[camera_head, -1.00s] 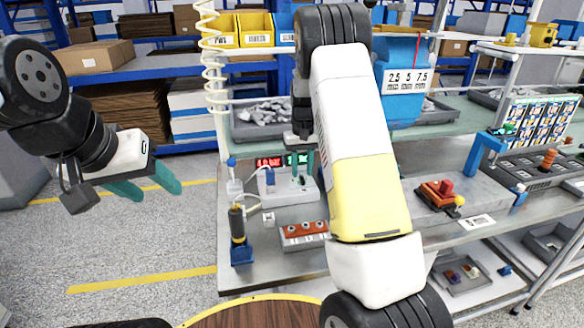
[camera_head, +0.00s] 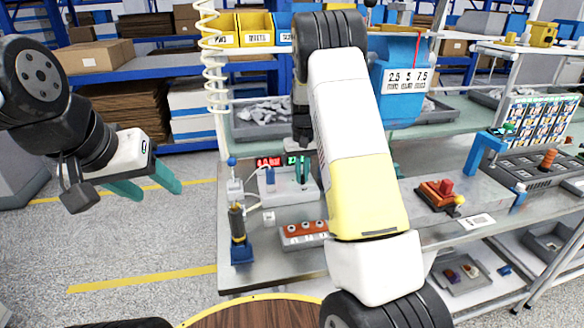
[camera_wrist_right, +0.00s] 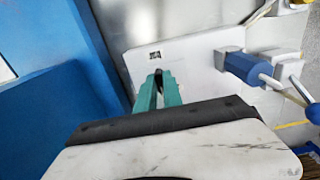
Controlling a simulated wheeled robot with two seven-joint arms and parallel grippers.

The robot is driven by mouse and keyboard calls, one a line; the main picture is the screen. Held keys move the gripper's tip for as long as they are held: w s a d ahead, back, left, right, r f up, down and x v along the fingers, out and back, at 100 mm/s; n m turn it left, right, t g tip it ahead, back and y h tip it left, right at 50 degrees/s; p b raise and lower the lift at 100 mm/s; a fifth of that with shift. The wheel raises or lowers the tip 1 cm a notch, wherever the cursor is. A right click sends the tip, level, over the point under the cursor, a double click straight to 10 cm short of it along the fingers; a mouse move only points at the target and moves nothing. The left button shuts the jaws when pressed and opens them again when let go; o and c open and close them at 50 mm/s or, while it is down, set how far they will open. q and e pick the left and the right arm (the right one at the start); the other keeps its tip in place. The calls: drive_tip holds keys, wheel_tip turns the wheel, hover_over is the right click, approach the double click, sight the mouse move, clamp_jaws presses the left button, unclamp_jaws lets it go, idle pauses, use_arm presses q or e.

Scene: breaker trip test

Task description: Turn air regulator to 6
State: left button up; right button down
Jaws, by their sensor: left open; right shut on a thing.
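My left gripper (camera_head: 150,188) is open and empty over the floor.
A dark cylinder on a blue base (camera_head: 240,240) and a grey block with orange buttons (camera_head: 303,232) stand in front of the white box. A blue bin (camera_head: 398,95) is right of my right arm. A coiled white hose (camera_head: 211,70) hangs at the left post.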

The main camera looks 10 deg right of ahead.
drive_tip(key=shift+m, duration=0.3)
drive_tip(key=m, duration=0.4)
drive_tip(key=shift+a, duration=0.1)
drive_tip(key=shift+m, duration=2.1)
drive_tip(key=shift+a, duration=0.1)
drive_tip(key=c, duration=1.5)
unclamp_jaws()
drive_tip(key=shift+r, duration=0.1)
wheel_tip(320, 180, up, 8)
drive_tip(key=shift+f, duration=0.15)
